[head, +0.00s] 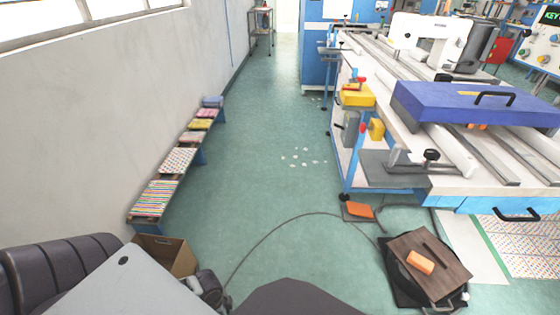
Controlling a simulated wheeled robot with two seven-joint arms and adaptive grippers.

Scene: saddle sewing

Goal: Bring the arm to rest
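Neither of my grippers shows in the head view, and I see no clear part of either arm. What they hold, if anything, cannot be seen. A dark rounded shape at the bottom middle is cut off by the frame edge, and I cannot tell what it is.
A white workbench (468,182) with a blue slab (450,102) stands at right. A dark round container (397,284) with a brown board (415,250) on it sits below. A stepped row of patterned stacks (178,160) lines the left wall.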

